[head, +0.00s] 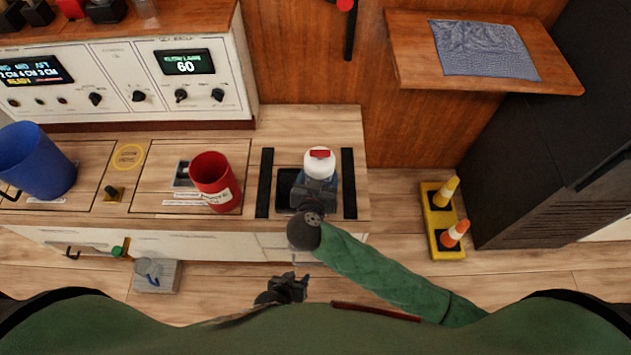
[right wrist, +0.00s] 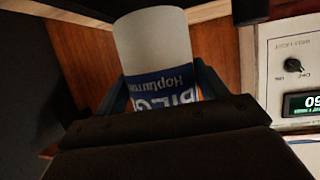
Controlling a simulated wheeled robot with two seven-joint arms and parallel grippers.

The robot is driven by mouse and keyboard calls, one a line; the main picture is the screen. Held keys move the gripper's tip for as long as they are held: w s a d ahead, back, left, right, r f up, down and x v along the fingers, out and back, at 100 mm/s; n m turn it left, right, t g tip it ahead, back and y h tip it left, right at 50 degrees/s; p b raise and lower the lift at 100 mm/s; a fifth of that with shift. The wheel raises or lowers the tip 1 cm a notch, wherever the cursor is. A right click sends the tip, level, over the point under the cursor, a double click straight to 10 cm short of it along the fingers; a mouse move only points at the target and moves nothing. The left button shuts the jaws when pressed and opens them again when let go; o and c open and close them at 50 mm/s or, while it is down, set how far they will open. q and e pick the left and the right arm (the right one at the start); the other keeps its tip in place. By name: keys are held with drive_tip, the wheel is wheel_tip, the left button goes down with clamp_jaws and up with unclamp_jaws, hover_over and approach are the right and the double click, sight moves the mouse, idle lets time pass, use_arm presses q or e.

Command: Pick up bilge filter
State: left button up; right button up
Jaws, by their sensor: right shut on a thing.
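The bilge filter (head: 319,160) is a white canister with a red mark on top and a blue printed label. In the right wrist view the filter (right wrist: 155,50) stands between my right gripper's fingers, its label upside down in the picture. My right gripper (head: 317,188) is shut on it, above the dark square recess (head: 284,187) between two black strips at the counter's right end. I cannot tell whether the filter's base touches the counter. My left gripper (head: 287,287) is low near my body, away from the filter; its jaw opening is too small to tell.
A red bin (head: 214,182) stands left of the recess, and a blue bin (head: 36,163) farther left. The control panel (head: 140,80) rises behind the counter. A wooden shelf with a cloth (head: 484,49) and a yellow base with cones (head: 431,222) are at right.

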drive_tip(key=s+d+r+p, duration=0.1)
drive_tip(key=s+d+r, duration=0.4)
drive_tip(key=d, duration=0.4)
drive_tip(key=shift+s+d+r, duration=0.15)
drive_tip(key=shift+s+r, duration=0.1)
drive_tip(key=shift+r, duration=0.35)
drive_tip(key=shift+w+a+f+p, duration=0.7)
drive_tip(key=shift+w+a+f, duration=0.1)
drive_tip(key=shift+a+f, duration=0.65)
drive_tip(key=shift+w+a+f+p, duration=0.7)
drive_tip(key=shift+w+a+f, duration=0.15)
drive_tip(key=shift+a+f, duration=0.6)
drive_tip(key=shift+w+a+f+p, duration=0.75)
drive_tip(key=shift+a+f, duration=0.55)
drive_tip(key=shift+f, duration=0.2)
drive_tip(key=shift+w+a+f, duration=0.55)
drive_tip(key=shift+a+f, duration=0.3)
drive_tip(key=shift+p, duration=0.3)
